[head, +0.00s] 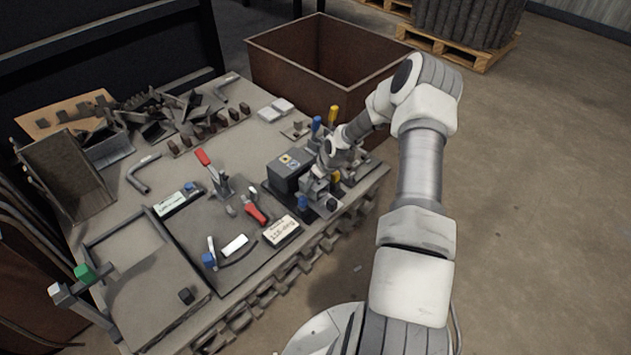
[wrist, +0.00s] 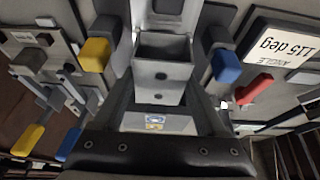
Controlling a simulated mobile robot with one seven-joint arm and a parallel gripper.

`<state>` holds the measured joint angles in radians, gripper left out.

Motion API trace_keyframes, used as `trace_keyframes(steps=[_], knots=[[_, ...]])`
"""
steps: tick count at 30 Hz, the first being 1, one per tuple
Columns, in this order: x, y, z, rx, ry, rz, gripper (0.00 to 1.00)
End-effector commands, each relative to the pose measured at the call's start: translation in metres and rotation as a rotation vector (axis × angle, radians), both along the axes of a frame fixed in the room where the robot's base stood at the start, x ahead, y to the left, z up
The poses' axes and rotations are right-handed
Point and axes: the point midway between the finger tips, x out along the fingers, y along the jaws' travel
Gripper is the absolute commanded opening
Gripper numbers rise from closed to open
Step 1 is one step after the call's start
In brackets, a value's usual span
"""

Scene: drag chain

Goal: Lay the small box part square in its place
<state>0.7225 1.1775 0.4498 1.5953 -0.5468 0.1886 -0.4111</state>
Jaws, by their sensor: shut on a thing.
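My gripper (head: 318,190) is low over the right end of the bench, among clamps with yellow and blue handles. The part sits between the fingers. A yellow handle (wrist: 95,54) stands to its left and a blue handle (wrist: 226,67) to its right. In the head view the part is hidden by my gripper and the clamps. I cannot tell whether it touches the surface below or is square.
A dark box (head: 286,185) stands left of my gripper. An angle label (head: 282,231), a red-handled clamp (head: 256,214) and a red-handled toggle clamp (head: 204,158) are nearby. A brown bin (head: 275,75) stands behind the bench. A tray area (head: 150,285) at the front left is mostly bare.

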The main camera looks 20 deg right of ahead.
Motion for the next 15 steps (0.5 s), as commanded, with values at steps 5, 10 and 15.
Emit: trace_keyframes(steps=[5,10,15], knots=[[0.0004,0.0,-0.0021,0.0,-0.001,0.0,0.07],[0.0003,0.0,-0.0057,0.0,-0.001,0.0,0.07],[0.0004,0.0,-0.0092,0.0,-0.001,0.0,0.07]])
